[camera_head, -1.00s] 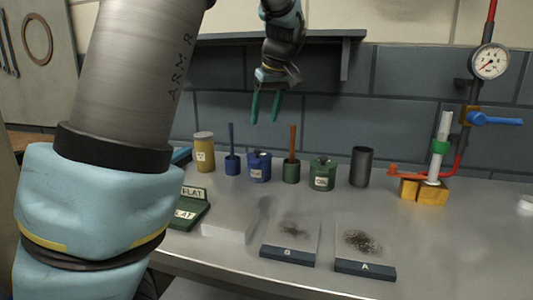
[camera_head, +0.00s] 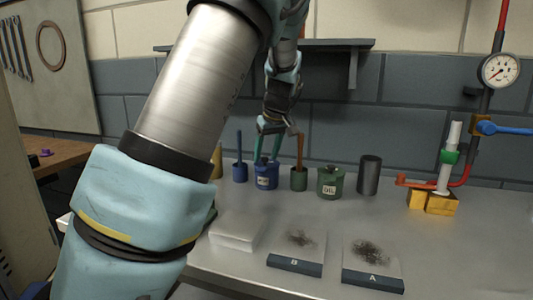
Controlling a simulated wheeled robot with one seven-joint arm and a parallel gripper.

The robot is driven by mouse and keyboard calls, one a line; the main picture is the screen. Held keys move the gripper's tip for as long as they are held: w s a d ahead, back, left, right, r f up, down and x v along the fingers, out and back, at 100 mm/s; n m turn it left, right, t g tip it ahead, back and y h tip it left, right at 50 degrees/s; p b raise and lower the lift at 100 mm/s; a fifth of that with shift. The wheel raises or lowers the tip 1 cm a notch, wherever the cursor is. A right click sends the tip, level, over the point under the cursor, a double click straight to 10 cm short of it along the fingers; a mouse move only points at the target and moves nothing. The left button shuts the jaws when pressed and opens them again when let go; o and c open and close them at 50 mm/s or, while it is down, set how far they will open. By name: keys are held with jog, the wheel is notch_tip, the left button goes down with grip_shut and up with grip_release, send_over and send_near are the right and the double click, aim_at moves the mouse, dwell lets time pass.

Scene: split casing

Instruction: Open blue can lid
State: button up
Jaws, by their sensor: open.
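The blue can (camera_head: 266,182) stands upright on the grey bench, with a pale label on its front. Its lid (camera_head: 265,165) is on top, partly hidden by my fingers. My gripper (camera_head: 267,157) points down over the can with its two green fingers apart, one to each side of the lid's middle. It is open. I cannot tell whether the fingers touch the lid.
A green can (camera_head: 330,183) and dark cylinder (camera_head: 368,175) stand further right. Trays B (camera_head: 294,266) and A (camera_head: 371,279) lie in front.

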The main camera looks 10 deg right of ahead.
grip_shut()
dwell(0.3)
dwell(1.1)
